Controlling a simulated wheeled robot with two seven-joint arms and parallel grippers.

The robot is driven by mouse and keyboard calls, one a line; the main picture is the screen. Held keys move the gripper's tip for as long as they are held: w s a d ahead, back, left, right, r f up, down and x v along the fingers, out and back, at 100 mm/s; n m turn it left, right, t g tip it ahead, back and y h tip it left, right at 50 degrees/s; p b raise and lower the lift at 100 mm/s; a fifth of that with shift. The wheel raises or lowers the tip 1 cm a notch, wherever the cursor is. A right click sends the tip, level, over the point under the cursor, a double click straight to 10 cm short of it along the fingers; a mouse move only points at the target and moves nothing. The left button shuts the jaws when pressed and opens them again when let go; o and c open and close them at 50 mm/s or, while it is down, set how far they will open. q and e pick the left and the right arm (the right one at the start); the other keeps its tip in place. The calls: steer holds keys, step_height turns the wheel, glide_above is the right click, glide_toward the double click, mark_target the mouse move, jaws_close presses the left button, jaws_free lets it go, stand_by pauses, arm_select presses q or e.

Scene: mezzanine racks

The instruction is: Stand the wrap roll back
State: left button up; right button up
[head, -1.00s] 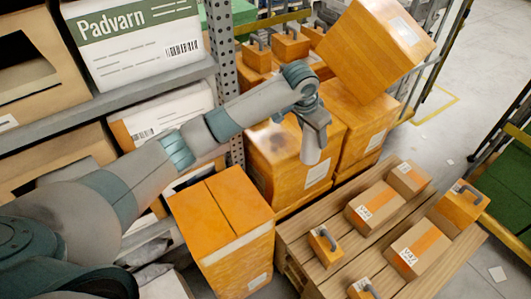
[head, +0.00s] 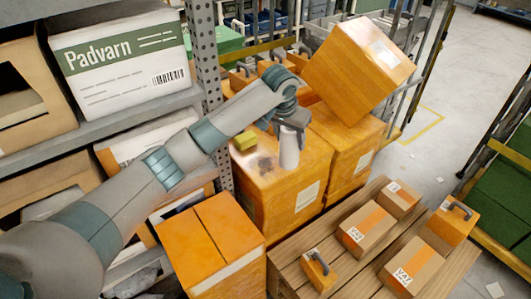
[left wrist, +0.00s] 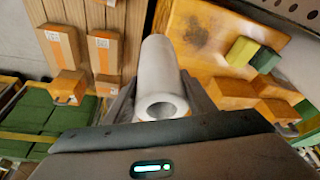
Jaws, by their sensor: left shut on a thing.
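The wrap roll (head: 289,152) is a pale grey-white tube. My left gripper (head: 292,124) is shut on its upper part and holds it roughly upright. In the head view the roll shows over the top of a large orange box (head: 282,180) with a dark smudge. I cannot tell whether its lower end touches the box. In the left wrist view the roll (left wrist: 158,70) lies between the fingers of my left gripper (left wrist: 158,100), its open hollow end toward the camera. My right gripper is not in view.
A yellow-green block (head: 246,140) lies on the box top, left of the roll. A tilted orange carton (head: 358,68) stands behind right. A wooden pallet (head: 345,285) with several cartons is in front. A rack post (head: 210,80) stands left.

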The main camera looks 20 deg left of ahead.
arm_select(q)
steer(key=w+a+f+p, duration=0.3)
steer(key=a+f, duration=0.2)
steer(key=a, duration=0.4)
steer(key=shift+w+f, duration=0.15)
steer(key=shift+f, duration=0.1)
steer(key=shift+f, duration=0.1)
steer(key=shift+f+p, duration=0.85)
steer(key=shift+f, duration=1.05)
steer(key=shift+f, duration=0.1)
steer(key=o, duration=1.4)
